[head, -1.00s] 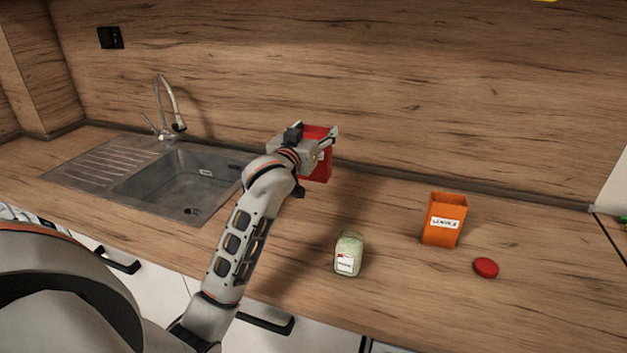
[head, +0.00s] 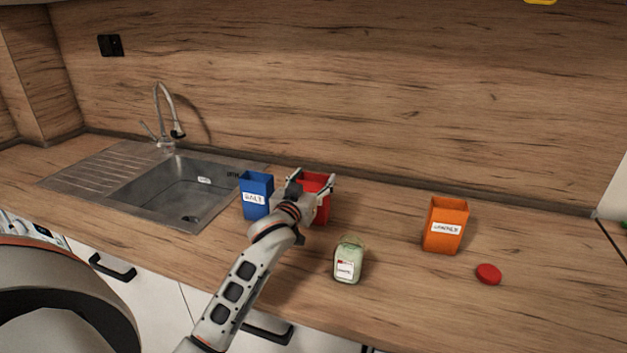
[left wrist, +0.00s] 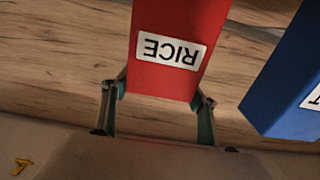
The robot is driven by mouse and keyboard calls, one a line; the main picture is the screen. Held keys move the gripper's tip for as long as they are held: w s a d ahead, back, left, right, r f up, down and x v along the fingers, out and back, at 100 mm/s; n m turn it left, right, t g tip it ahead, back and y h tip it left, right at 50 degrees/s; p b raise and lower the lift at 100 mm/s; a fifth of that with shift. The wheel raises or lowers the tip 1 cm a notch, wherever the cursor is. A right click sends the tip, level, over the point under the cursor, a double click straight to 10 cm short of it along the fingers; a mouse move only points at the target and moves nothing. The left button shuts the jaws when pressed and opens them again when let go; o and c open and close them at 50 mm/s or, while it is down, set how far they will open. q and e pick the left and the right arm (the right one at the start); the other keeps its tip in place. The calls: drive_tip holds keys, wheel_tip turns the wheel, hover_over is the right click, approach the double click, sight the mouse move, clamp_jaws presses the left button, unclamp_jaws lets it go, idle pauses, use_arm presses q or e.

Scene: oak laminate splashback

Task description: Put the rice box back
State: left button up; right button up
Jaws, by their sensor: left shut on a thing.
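The red rice box (head: 322,205) is at the middle of the counter, partly hidden behind my left gripper (head: 312,180). In the left wrist view the red box (left wrist: 178,50) shows its white RICE label, upside down in the picture. The left gripper (left wrist: 158,112) has one finger on each side of the box and is shut on it. The box looks upright, at or near the counter surface; I cannot tell whether it touches. My right gripper is not in view.
A blue box labelled SALT (head: 256,195) stands close left of the rice box, beside the sink (head: 150,190). A green jar (head: 348,260) stands in front. An orange box (head: 446,226) and a red lid (head: 488,274) are to the right. The counter between jar and orange box is clear.

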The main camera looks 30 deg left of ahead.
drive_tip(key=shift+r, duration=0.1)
use_arm(q)
drive_tip(key=shift+f, duration=0.15)
drive_tip(key=o, duration=1.8)
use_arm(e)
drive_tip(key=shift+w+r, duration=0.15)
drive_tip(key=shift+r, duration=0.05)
